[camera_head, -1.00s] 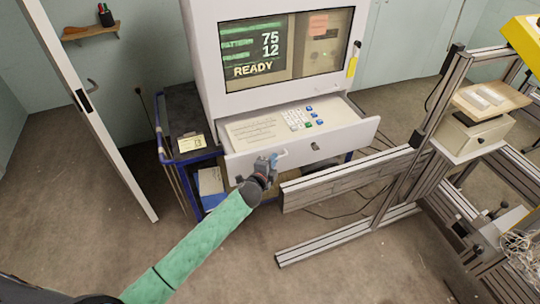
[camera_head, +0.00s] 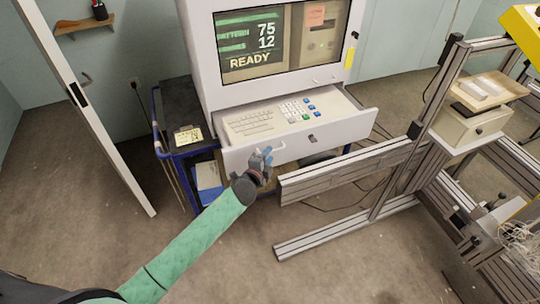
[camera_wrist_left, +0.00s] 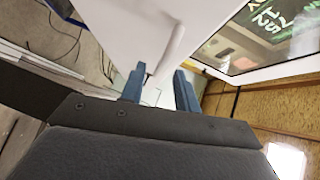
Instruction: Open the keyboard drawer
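The keyboard drawer (camera_head: 345,130) is a white drawer under the screen of the white cabinet. It stands pulled out, and the keyboard (camera_head: 250,122) with its blue and green keys shows inside. A pale bar handle (camera_head: 280,147) is on the left part of its front; in the left wrist view the handle (camera_wrist_left: 174,48) shows just beyond the fingertips. My left gripper (camera_head: 264,157) is at the drawer front by the handle. Its blue fingers (camera_wrist_left: 159,82) are apart with nothing clearly between them. My right gripper is out of view.
A blue-framed cart (camera_head: 170,150) carries the cabinet. An aluminium frame (camera_head: 345,172) stands close on the right, its rail near my left gripper. A white door panel (camera_head: 100,130) is at the left. The floor in front is open.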

